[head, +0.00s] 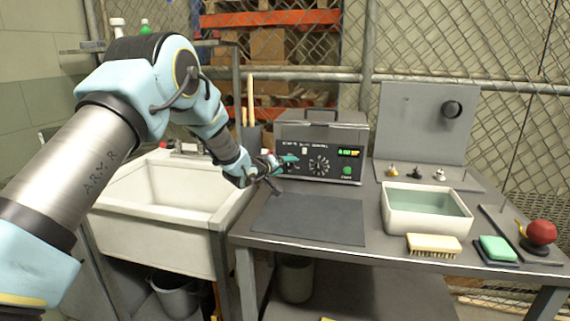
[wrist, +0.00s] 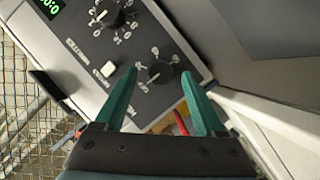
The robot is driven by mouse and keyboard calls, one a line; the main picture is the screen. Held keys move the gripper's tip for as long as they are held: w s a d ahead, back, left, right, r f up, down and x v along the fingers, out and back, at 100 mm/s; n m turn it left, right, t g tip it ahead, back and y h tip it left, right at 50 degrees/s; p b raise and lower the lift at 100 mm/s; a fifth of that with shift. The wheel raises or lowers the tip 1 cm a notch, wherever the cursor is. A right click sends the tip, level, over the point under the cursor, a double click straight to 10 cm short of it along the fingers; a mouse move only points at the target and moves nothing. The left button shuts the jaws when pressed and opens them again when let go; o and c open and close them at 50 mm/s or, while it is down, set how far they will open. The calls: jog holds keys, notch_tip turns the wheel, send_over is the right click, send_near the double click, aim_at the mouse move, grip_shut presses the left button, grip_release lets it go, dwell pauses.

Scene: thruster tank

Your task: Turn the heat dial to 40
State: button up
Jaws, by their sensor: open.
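The grey control box (head: 322,132) stands at the back of the bench, its panel facing me. A black dial with a ring of numbers (head: 319,166) is mid-panel; it also shows at the top of the wrist view (wrist: 108,12), partly cut off. A smaller black dial (wrist: 159,72) lies between my fingertips in the wrist view; my gripper hides it in the head view. I cannot read which dial is heat, nor either setting. My gripper (wrist: 158,78) is open, its teal fingers on either side of the smaller dial. Contact is not clear. It also shows in the head view (head: 285,160).
A white button (wrist: 108,69) sits beside the smaller dial. Lit displays (head: 349,153) and a green button (head: 347,171) are at the panel's right. A dark mat (head: 310,220) lies before the box, a water tub (head: 425,222) to the right, a sink (head: 150,225) to the left.

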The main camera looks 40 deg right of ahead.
jog(key=shift+d+f, duration=0.1)
jog(key=shift+d, duration=0.2)
jog(key=shift+c, duration=0.3)
grip_shut()
